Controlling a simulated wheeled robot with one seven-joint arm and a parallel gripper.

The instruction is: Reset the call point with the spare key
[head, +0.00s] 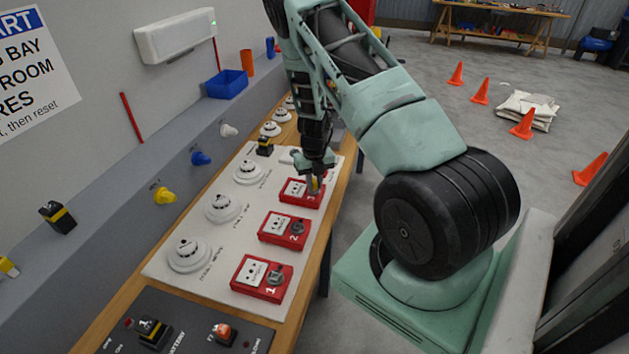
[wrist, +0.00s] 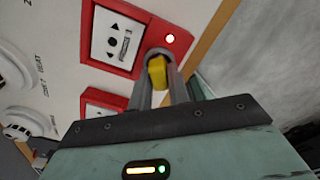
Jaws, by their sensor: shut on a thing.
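My gripper (head: 316,178) is over the right end of the farthest red call point (head: 295,188). Its fingers are shut on a yellow key (wrist: 157,74), whose yellow also shows between the fingers in the head view (head: 315,185). The call point also fills the top of the wrist view (wrist: 112,38), with a white face panel and a lit lamp (wrist: 170,38). The key's tip is hidden, so I cannot tell whether it is in the lock. Call point 2 (head: 272,228) and call point 1 (head: 250,271) stand nearer, each with a grey part at its right end.
White detectors (head: 190,255) line the board left of the call points. A ledge carries yellow (head: 163,195), blue (head: 201,158) and white pieces, and a blue bin (head: 227,84). Black-and-yellow blocks (head: 57,217) stand about. Orange cones (head: 523,124) dot the floor.

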